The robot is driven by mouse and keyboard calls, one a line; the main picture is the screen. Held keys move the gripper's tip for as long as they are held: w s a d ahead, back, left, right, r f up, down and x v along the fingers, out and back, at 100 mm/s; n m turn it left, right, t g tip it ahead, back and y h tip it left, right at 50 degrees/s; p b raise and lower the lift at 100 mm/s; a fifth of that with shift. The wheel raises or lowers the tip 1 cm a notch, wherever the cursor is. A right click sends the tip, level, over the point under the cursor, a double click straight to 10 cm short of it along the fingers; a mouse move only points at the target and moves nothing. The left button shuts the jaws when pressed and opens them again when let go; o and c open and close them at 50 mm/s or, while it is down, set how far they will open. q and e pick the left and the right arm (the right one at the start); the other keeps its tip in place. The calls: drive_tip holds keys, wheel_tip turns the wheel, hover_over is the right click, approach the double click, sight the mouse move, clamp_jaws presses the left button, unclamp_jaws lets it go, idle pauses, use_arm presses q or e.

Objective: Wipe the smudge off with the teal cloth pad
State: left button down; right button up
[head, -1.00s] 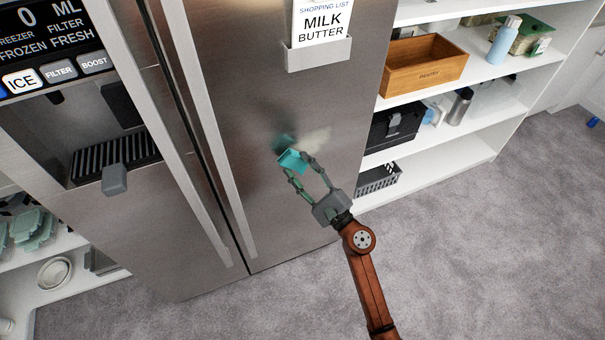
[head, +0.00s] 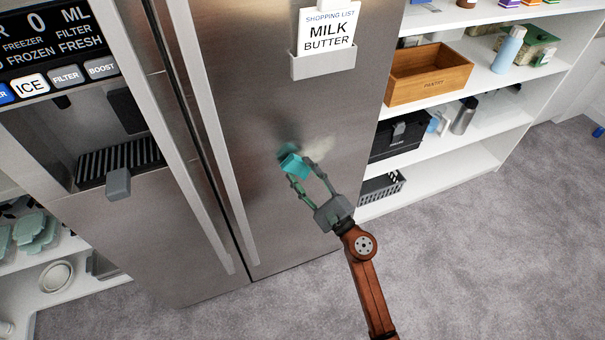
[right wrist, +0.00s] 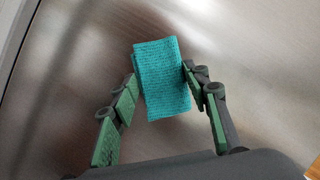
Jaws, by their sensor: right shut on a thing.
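The teal cloth pad (head: 292,164) is held in the fingers of my right gripper (head: 300,170), in front of the right steel fridge door (head: 255,95). In the right wrist view the pad (right wrist: 163,80) sits between the two green-padded fingers of the right gripper (right wrist: 160,78). I cannot tell whether the pad touches the door. My left gripper is not in view.
A card holder (head: 322,65) with a shopping list is on the door above. Two long vertical handles (head: 225,170) run left of the pad. White shelves (head: 470,165) with a wooden box (head: 428,75) stand to the right. Grey carpet (head: 470,260) is clear in front.

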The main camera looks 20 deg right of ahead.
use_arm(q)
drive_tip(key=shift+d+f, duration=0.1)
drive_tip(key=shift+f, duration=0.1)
use_arm(e)
drive_tip(key=shift+w, duration=0.65)
idle(0.5)
drive_tip(key=shift+r, duration=0.1)
drive_tip(key=shift+s, duration=0.1)
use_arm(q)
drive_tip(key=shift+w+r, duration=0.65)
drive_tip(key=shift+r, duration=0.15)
